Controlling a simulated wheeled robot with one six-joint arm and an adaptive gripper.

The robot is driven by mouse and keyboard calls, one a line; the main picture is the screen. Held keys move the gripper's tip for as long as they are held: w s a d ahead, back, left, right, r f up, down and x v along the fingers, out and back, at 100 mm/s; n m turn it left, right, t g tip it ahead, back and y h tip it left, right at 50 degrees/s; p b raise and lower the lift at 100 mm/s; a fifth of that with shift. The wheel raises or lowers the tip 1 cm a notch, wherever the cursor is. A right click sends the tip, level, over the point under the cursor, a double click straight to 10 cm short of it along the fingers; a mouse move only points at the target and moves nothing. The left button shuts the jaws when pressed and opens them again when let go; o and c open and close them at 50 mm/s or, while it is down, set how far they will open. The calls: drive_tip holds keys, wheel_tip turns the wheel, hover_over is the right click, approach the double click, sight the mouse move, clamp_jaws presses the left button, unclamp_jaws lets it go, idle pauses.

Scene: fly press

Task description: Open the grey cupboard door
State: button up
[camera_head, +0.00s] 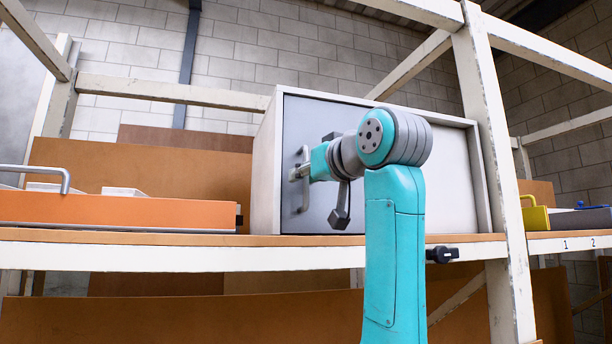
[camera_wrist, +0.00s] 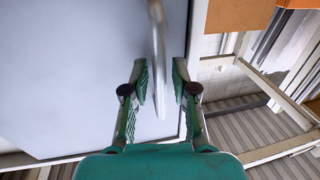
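The grey cupboard door (camera_head: 322,118) is on the left of the white cupboard's front in the head view and looks shut. It fills the left of the wrist view (camera_wrist: 65,75). Its vertical metal bar handle (camera_head: 305,203) is near the door's left edge; it also shows in the wrist view (camera_wrist: 157,35). My gripper (camera_head: 297,174) is at the handle's mid-height. In the wrist view my gripper (camera_wrist: 163,80) is open, with one finger on each side of the handle and small gaps visible. Contact cannot be told. My arm hides part of the door.
The cupboard (camera_head: 267,165) stands on a shelf (camera_head: 180,256) with white frame posts (camera_head: 490,150). An orange drawer or box (camera_head: 120,211) with a metal handle is at the left. A yellow item (camera_head: 536,214) is at the right. Space in front of the door looks clear apart from my arm.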

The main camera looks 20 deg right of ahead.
clamp_jaws()
drive_tip(key=shift+d, duration=0.15)
drive_tip(key=d, duration=2.2)
drive_tip(key=shift+o, duration=2.2)
unclamp_jaws()
drive_tip(key=s+d, duration=0.2)
drive_tip(key=s, duration=0.9)
drive_tip(key=shift+s, duration=0.4)
drive_tip(key=shift+d, duration=0.15)
